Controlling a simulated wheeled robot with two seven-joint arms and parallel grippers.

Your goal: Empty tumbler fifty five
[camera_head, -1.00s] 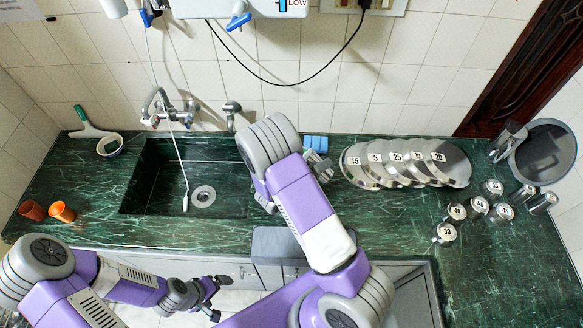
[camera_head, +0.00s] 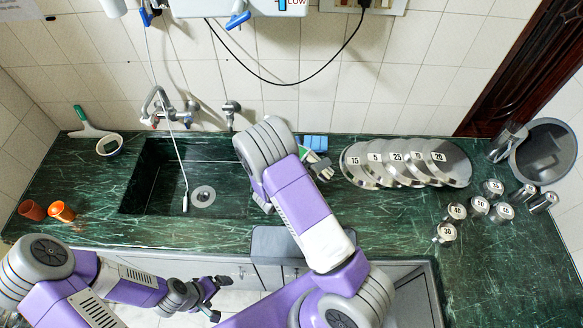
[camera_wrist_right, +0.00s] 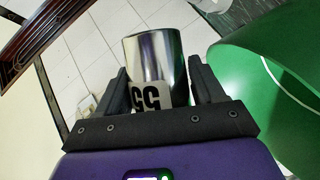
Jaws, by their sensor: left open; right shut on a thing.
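A shiny metal tumbler (camera_wrist_right: 153,62) bears a label reading 55, upside down in the right wrist view. My right gripper (camera_wrist_right: 155,88) is shut on this tumbler, with one black finger on each side. Its inside is not visible. In the head view my right gripper (camera_head: 322,168) is over the back of the counter, left of the numbered plates, partly hidden by my own arm, and the tumbler cannot be made out there. My left gripper (camera_head: 212,297) is open and empty, low in front of the counter. The sink (camera_head: 150,190) is to the left of my right arm.
Numbered metal plates (camera_head: 455,165) overlap at the back right. Several numbered metal tumblers (camera_head: 457,211) stand farther right, near a large round dish (camera_head: 546,150). Orange cups (camera_head: 62,211) are at the far left. A large green curved surface (camera_wrist_right: 265,85) is close beside my right gripper.

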